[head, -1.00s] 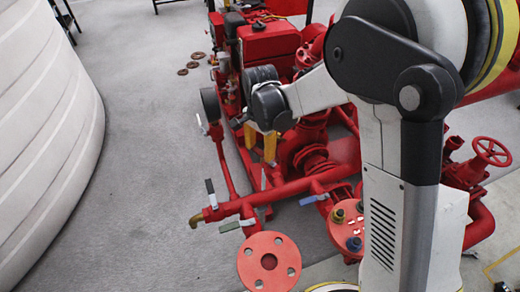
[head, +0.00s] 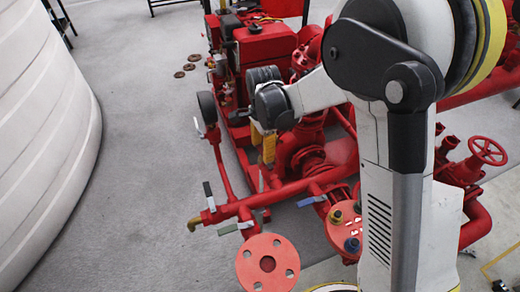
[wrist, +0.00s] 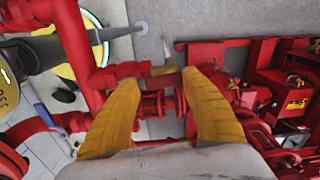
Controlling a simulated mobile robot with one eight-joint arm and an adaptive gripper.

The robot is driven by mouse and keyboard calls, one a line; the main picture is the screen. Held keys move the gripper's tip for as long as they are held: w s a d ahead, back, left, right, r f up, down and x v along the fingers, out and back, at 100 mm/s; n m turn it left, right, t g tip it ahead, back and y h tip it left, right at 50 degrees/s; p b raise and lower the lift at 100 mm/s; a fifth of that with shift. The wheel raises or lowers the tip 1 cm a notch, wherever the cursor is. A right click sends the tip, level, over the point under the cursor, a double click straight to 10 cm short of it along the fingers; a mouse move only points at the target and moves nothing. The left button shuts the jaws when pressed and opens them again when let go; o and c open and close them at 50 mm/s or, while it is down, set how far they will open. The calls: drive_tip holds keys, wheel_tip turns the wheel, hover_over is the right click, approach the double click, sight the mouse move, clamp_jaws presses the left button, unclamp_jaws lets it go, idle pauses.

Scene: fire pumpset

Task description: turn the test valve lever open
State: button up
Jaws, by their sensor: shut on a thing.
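My gripper (head: 262,148) reaches down at the pump skid, its two yellow fingers pointing downward. In the wrist view my gripper (wrist: 160,80) has a finger on each side of a small pale piece (wrist: 163,68), which I take to be the test valve lever, by a red pipe. The fingers are shut on it, though the contact is hard to make out. In the head view the held part is mostly hidden behind the fingers and pipework.
Other levers sit on the near pipe: a black one (head: 208,196), a green one (head: 228,229) and a blue one (head: 312,200). A red round flange (head: 268,262) stands in front. A white tank (head: 45,140) is at the left, with clear grey floor between.

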drive_tip(key=shift+d+f+m, duration=0.1)
drive_tip(key=shift+d+m, duration=0.2)
drive_tip(key=shift+m, duration=0.3)
drive_tip(key=o, duration=1.5)
drive_tip(key=shift+c, duration=0.2)
drive_tip(key=shift+w, duration=0.1)
wheel_tip(320, 180, up, 12)
